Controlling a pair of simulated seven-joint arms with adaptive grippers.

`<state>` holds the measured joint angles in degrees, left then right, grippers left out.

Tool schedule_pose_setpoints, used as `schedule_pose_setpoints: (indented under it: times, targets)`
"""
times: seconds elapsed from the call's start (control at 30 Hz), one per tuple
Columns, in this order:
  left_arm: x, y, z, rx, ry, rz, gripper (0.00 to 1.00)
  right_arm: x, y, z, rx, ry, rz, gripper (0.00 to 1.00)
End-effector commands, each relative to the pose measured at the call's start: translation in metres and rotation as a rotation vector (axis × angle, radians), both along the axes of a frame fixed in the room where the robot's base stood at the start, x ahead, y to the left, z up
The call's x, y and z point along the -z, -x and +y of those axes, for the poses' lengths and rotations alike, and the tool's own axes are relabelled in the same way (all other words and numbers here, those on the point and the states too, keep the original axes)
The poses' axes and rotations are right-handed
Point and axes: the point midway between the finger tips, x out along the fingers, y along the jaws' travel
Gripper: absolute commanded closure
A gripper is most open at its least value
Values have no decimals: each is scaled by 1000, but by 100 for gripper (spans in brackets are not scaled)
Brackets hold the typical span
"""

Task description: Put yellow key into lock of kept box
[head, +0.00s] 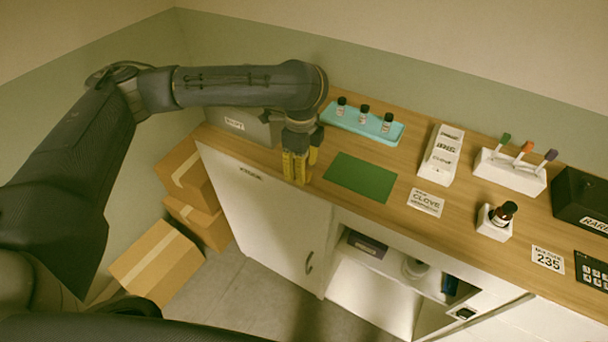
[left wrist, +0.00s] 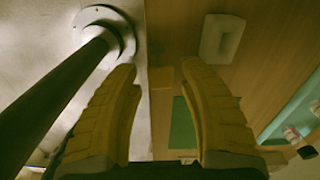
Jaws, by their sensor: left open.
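My left gripper (head: 297,170) hangs over the counter's front edge, left of the green mat (head: 352,178). Its yellow fingers stand apart with nothing between the tips in the left wrist view (left wrist: 165,85). A small yellowish patch (left wrist: 163,77) lies on the wood there, beyond the fingertips; I cannot tell whether it is the yellow key. A grey box (head: 250,126) with a small pale label stands at the counter's left end, partly hidden behind my left arm. The label seems to read KEPT, and I cannot make out its lock. My right gripper is out of view.
A teal tray (head: 365,122) with three bottles stands behind the mat. To the right are a white holder (head: 510,172) with coloured sticks, a bottle on a white block (head: 493,228) and a black box (head: 582,198). Cardboard boxes (head: 157,258) lie on the floor.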

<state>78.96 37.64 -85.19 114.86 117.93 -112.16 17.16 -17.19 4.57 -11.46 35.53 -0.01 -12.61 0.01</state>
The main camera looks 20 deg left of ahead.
Motion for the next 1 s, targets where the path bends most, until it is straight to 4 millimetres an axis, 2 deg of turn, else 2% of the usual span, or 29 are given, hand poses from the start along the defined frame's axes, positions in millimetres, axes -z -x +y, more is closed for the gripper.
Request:
schedule_pose_setpoints:
  times: [0.2,0.47,0.5,0.8,0.93,1.0]
  targets:
    - [13,0,0,-1,1,0,58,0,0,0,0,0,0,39]
    - [14,0,0,-1,0,-1,58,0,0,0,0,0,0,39]
    - [14,0,0,-1,0,-1,56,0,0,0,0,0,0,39]
    - [14,0,0,-1,0,-1,90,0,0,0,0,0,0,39]
    - [14,0,0,-1,0,-1,92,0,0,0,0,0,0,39]
    - [14,0,0,-1,0,-1,96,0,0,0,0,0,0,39]
